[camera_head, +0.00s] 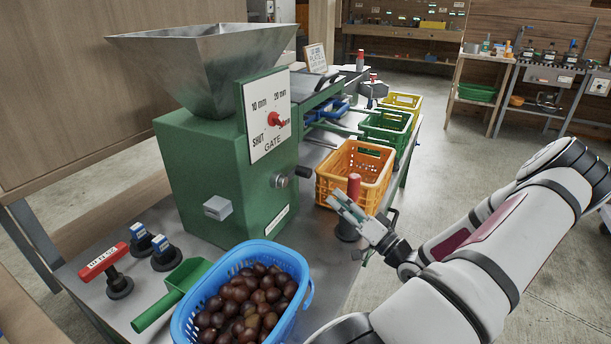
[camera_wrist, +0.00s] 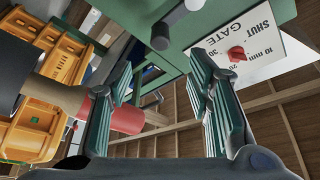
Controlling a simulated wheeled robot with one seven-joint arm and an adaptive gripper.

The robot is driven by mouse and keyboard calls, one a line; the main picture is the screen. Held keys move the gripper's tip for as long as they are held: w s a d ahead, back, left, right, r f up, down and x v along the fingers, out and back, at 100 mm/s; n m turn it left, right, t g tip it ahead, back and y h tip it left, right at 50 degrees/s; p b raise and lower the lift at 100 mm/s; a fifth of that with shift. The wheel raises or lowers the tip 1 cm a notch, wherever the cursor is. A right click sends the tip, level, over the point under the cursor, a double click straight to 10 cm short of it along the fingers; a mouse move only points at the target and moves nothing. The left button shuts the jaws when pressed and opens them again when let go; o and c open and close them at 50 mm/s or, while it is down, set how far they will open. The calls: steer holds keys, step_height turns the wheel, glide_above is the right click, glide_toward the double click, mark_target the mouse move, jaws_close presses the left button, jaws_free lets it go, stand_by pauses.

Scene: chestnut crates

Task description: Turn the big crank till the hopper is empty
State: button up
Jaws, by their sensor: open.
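A green machine (camera_head: 225,165) carries a grey metal hopper (camera_head: 205,65); its bottom and any contents are hidden. A small crank with a dark grip (camera_head: 303,171) sits on the machine's front, and its grip shows in the wrist view (camera_wrist: 160,38). An upright red handle (camera_head: 354,184) rises above a dark round base (camera_head: 347,231) beside the machine; I cannot tell for certain that it is the big crank. My gripper (camera_head: 343,201) is open at this handle. In the wrist view the red handle (camera_wrist: 128,119) passes behind one finger; contact is unclear.
The gate dial (camera_head: 269,118) has a red knob. An orange crate (camera_head: 333,197) stands close behind my gripper, with green (camera_head: 405,135) and yellow (camera_head: 417,101) crates beyond. A blue basket of chestnuts (camera_head: 300,313), a green scoop (camera_head: 155,310) and a red-handled tool (camera_head: 103,262) occupy the near bench.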

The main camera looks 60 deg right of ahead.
mark_target(310, 176)
steer(key=b+x, duration=0.2)
steer(key=x, duration=1)
steer(key=shift+w, duration=0.1)
jaws_close()
